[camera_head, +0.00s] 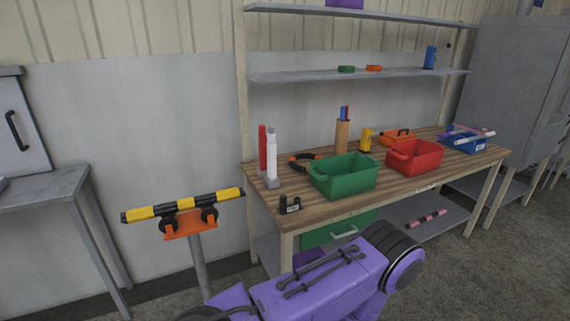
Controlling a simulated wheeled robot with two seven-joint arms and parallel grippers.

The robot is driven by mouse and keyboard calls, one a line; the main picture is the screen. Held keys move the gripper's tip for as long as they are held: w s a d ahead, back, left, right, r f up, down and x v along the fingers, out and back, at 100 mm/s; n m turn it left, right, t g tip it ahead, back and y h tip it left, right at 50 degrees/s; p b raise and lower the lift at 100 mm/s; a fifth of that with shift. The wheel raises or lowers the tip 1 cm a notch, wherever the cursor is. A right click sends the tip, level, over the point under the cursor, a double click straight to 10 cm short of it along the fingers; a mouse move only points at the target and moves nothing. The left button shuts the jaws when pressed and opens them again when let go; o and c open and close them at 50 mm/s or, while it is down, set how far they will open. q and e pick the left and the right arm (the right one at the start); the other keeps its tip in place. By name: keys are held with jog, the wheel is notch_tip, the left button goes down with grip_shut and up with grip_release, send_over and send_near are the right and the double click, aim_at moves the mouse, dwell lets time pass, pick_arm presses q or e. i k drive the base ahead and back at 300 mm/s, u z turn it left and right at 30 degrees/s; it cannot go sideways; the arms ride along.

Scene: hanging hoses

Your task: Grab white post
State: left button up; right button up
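The white post (271,156) stands upright near the left end of the wooden workbench (320,205). It is a slim white cylinder with a greyish top. A similar red post (263,148) stands close beside it on the left. A small grey block (272,182) sits at the foot of the white post. Neither of my grippers shows in this view.
A green bin (343,177) and a red bin (415,157) stand right of the posts. A small black holder (289,204) sits at the bench's front left.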

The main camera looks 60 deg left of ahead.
aim_at(272, 145)
jog(key=i, duration=1.2)
jog(key=u, duration=0.75)
jog(key=i, duration=0.85)
jog(key=u, duration=0.85)
